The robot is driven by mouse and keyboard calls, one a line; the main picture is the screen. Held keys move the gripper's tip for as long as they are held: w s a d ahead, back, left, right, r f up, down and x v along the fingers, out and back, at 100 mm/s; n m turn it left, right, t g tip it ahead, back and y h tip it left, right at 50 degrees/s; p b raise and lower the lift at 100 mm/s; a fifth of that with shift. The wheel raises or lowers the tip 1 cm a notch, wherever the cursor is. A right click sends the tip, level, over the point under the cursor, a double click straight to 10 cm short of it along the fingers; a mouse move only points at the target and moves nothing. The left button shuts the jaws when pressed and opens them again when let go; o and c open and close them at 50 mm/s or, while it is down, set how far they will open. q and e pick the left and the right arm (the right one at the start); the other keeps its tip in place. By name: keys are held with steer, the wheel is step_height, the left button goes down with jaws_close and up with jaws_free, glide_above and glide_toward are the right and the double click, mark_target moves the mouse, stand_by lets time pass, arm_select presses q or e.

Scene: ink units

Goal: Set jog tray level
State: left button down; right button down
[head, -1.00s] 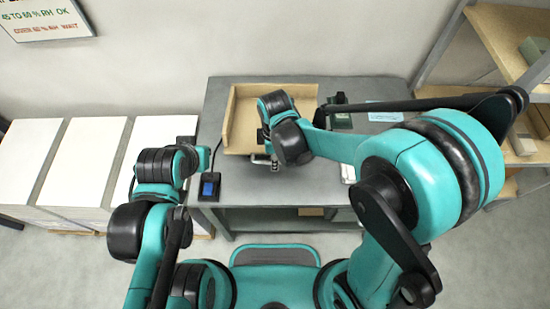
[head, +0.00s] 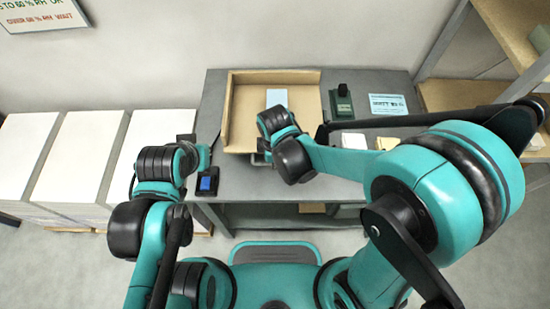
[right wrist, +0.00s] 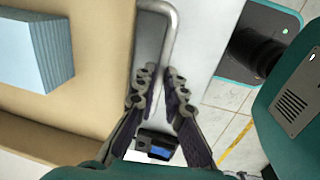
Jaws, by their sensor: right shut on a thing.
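The tan jog tray (head: 240,110) sits on the grey table, with raised walls at its back and left side. A pale blue block or stack (head: 277,97) lies in it and also shows in the right wrist view (right wrist: 40,50). My right gripper (right wrist: 162,85) is at the tray's front edge, shut on the metal bar handle (right wrist: 170,12). In the head view my right wrist hides its fingers and part of the tray's front. My left gripper (head: 203,158) is left of the tray, apart from it; its fingers cannot be made out. I cannot tell the tray's tilt.
A small black device with a blue screen (head: 208,182) is at the table's front left. A dark green tool (head: 342,102) and a pale blue card (head: 387,104) lie right of the tray. White paper stacks (head: 80,150) stand left; a shelf (head: 470,97) stands right.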

steer(key=shift+s+f, duration=0.1)
steer(key=shift+s, duration=0.1)
steer(key=c, duration=1.6)
jaws_free()
steer(key=r, duration=0.4)
steer(key=s+r, duration=0.1)
steer(key=r, duration=0.7)
steer(key=shift+s, duration=0.25)
steer(key=shift+d, duration=0.1)
steer(key=d+m+t, duration=0.2)
steer(key=d+m, duration=0.4)
steer(key=s+d+r+m+t, duration=0.1)
steer(key=d+m+t, duration=0.1)
steer(key=d+m, duration=0.3)
steer(key=s+d+r+m+t, duration=0.1)
steer(key=d+m, duration=0.5)
steer(key=m, duration=0.1)
steer(key=shift+s+d+t, duration=0.1)
steer(key=shift+d+t, duration=0.25)
steer(key=shift+t, duration=0.05)
